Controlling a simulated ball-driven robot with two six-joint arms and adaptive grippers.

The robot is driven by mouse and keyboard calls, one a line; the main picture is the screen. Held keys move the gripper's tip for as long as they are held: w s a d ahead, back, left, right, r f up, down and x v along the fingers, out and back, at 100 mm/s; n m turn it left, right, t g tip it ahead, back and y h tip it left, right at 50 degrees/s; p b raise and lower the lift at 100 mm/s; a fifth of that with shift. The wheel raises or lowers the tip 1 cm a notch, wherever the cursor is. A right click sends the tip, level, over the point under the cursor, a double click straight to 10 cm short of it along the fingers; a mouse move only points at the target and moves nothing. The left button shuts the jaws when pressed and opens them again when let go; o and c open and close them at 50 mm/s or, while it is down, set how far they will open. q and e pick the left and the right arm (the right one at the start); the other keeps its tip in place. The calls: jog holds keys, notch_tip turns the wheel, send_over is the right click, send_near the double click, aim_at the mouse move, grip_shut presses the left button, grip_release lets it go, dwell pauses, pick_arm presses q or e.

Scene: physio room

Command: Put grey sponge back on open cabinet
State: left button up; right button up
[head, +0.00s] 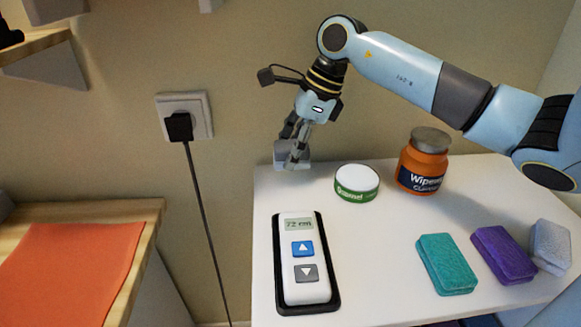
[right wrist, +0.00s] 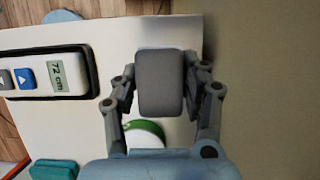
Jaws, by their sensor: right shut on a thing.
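A grey sponge (head: 284,152) is between the fingers of my right gripper (head: 294,150), at the back left corner of the white cabinet top (head: 385,265). In the right wrist view the grey sponge (right wrist: 161,84) sits upright in the picture between both fingers (right wrist: 162,78), its broad face to the camera. The right gripper is shut on it. Whether the sponge touches the top or hangs just above it, I cannot tell. My left gripper is not in view.
On the top stand a green-and-white tin (head: 357,183), an orange wipes jar (head: 423,161) and a height control (head: 303,262). Teal (head: 446,264), purple (head: 503,255) and light grey (head: 551,246) sponges lie at right. A wooden bench with an orange mat (head: 62,273) is at left.

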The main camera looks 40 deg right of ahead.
aim_at(291, 180)
notch_tip(291, 180, down, 4)
jog(key=shift+w+r, duration=0.1)
jog(key=shift+f, duration=0.2)
jog(key=shift+f, duration=0.1)
jog(key=o, duration=0.6)
jog(key=shift+f, duration=0.1)
jog(key=o, duration=0.5)
jog(key=shift+r, duration=0.25)
jog(key=v, duration=1.2)
